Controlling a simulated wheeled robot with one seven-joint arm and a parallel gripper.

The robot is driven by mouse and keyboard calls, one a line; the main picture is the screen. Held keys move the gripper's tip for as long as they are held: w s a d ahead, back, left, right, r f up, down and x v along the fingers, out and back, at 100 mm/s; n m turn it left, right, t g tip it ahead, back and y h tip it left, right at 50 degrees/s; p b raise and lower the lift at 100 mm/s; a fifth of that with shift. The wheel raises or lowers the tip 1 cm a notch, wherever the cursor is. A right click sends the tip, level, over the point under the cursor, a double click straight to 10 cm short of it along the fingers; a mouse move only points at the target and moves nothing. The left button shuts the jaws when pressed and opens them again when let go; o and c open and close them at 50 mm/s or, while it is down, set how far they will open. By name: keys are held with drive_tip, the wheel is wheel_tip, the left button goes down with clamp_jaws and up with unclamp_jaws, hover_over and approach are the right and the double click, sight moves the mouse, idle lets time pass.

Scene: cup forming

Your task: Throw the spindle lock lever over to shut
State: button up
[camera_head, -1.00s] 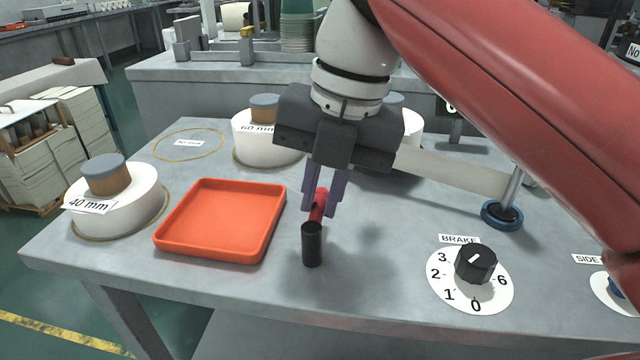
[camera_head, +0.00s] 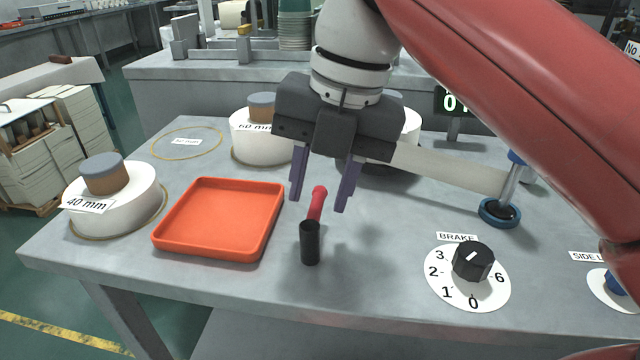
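The spindle lock lever shows as a red handle (camera_head: 317,204) leaning up and slightly right from a black upright post (camera_head: 310,243) on the grey bench. My gripper (camera_head: 322,203) is above and around the red handle, its two purple fingers spread wide on either side. Clear gaps show between the fingers and the handle. The gripper is open and empty. No label for the lever is visible.
An orange tray (camera_head: 222,252) lies left of the lever. A brake dial (camera_head: 474,262) is at right. White rolls marked 40 mm (camera_head: 130,205) and 60 mm (camera_head: 262,150) stand left and behind. A blue-collared post (camera_head: 500,213) stands right.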

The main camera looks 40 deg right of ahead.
wheel_tip(320, 180, up, 6)
drive_tip(key=shift+s+d+r, duration=0.25)
drive_tip(key=shift+s+d, duration=0.2)
idle(0.6)
